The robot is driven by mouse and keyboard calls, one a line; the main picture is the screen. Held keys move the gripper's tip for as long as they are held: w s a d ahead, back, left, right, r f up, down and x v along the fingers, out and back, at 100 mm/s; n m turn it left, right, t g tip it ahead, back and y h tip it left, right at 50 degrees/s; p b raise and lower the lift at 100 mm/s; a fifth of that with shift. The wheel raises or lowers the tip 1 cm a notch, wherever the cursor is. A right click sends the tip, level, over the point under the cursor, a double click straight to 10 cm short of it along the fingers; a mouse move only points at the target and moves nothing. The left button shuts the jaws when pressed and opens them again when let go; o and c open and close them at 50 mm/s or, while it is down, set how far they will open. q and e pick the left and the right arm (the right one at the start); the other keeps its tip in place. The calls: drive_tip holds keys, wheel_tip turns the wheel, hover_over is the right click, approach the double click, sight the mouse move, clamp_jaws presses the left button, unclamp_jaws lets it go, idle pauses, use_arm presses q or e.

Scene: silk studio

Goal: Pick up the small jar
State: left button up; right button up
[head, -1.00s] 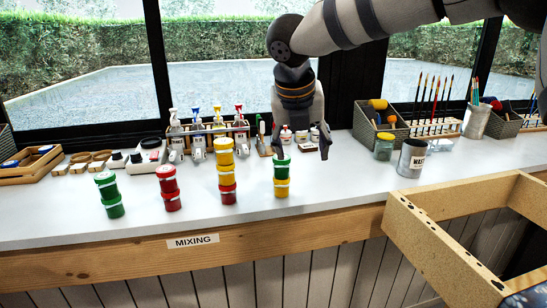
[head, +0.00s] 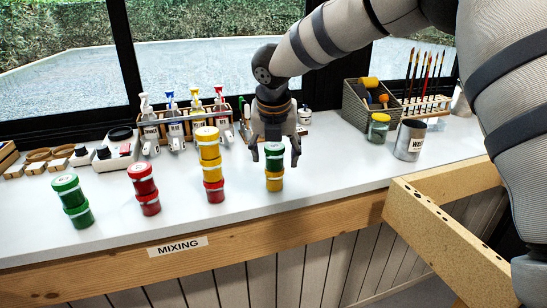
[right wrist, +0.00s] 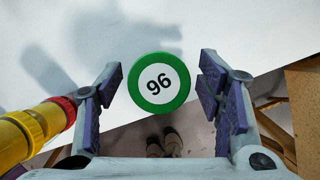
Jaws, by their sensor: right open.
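A small green-lidded jar (head: 274,165) stands on a yellow jar (head: 274,184) in the rightmost stack on the white counter. In the right wrist view its round lid (right wrist: 159,83) reads 96 and lies between the two finger pads, with a gap on each side. My right gripper (head: 275,156) points down at the top of this stack, open and empty, a finger on each side of the jar. Whether the pads have come down level with the jar is hard to tell. My left gripper is in no view.
A red and yellow stack (head: 209,165) stands close on the left, beside my left-hand finger in the wrist view. Further left are a red stack (head: 144,188) and a green stack (head: 73,201). A glass jar (head: 378,128) and grey can (head: 409,140) stand right.

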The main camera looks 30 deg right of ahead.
drive_tip(key=shift+r, duration=0.15)
drive_tip(key=c, duration=1.3)
drive_tip(key=shift+o, duration=0.2)
